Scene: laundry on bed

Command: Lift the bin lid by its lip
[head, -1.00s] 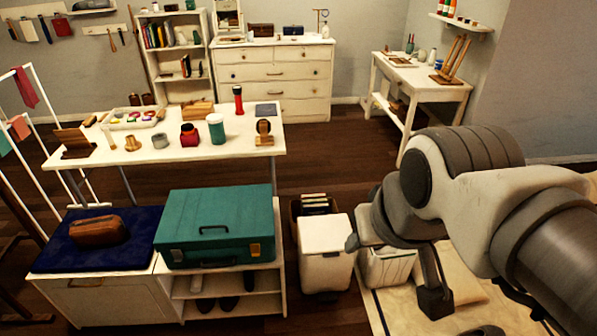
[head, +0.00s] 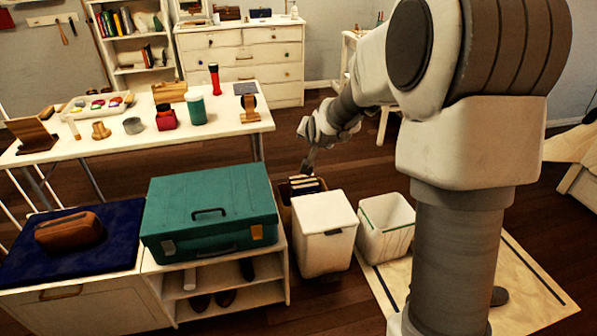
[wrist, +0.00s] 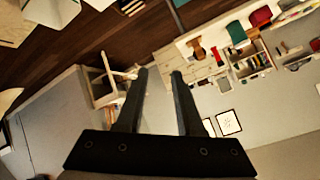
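The white bin (head: 324,255) stands on the floor right of the low cabinet. A white shape at the wrist view's upper left may be the bin, but I cannot tell.
An open white bin (head: 385,230) stands just right of the lidded one. A dark box with upright books (head: 304,186) is behind it. A green case (head: 210,210) lies on the low cabinet (head: 75,303) at left. A white table (head: 225,122) stands behind.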

